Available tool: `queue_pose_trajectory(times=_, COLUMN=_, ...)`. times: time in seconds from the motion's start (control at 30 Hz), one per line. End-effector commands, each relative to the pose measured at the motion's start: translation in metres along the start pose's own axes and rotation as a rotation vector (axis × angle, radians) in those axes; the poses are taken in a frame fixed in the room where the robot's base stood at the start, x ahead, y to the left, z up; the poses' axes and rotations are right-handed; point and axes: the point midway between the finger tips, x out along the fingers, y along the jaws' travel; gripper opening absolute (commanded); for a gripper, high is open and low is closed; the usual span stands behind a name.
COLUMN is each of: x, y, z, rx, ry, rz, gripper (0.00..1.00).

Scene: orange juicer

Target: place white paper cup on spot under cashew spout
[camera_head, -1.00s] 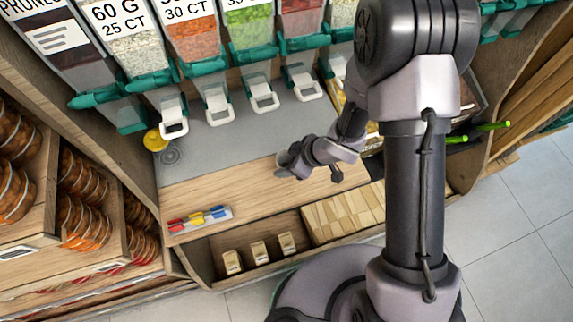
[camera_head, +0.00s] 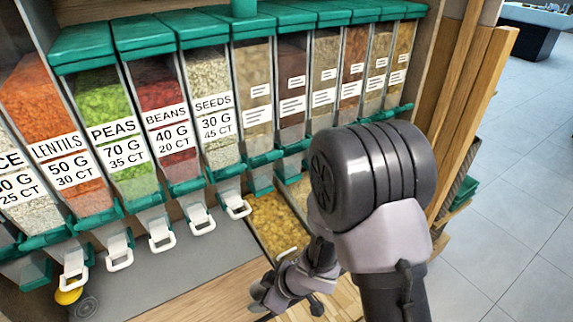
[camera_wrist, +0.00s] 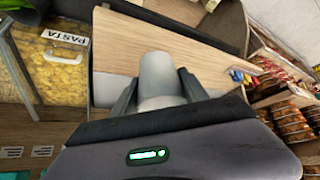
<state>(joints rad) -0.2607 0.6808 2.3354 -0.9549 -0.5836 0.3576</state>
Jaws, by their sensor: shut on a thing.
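In the wrist view, a pale grey-white paper cup (camera_wrist: 158,76) sits between the two dark fingers of my gripper (camera_wrist: 158,97). My gripper is shut on the cup, above the wooden counter. In the head view my gripper (camera_head: 268,292) is low in the picture, in front of the dispensers, and the cup is hard to make out there. A row of dispensers with green lids and spouts stands at the back. No label reading cashew is legible; labels on the right-hand dispensers (camera_head: 292,95) are too small to read.
White spout handles (camera_head: 162,238) stick out over a grey shelf strip (camera_head: 160,278). A bin of yellow pasta (camera_head: 277,222) is close to my gripper; it also shows in the wrist view (camera_wrist: 52,75). Wooden boards (camera_head: 470,90) stand at the right. Open tiled floor lies beyond.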

Motion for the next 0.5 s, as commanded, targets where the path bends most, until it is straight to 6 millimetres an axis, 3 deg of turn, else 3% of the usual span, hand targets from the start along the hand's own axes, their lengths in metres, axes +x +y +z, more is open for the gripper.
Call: queue_pose_trajectory(times=0.5, x=-0.149, y=0.103, z=0.038, rx=0.695, ry=0.005, rz=0.449, gripper=0.15)
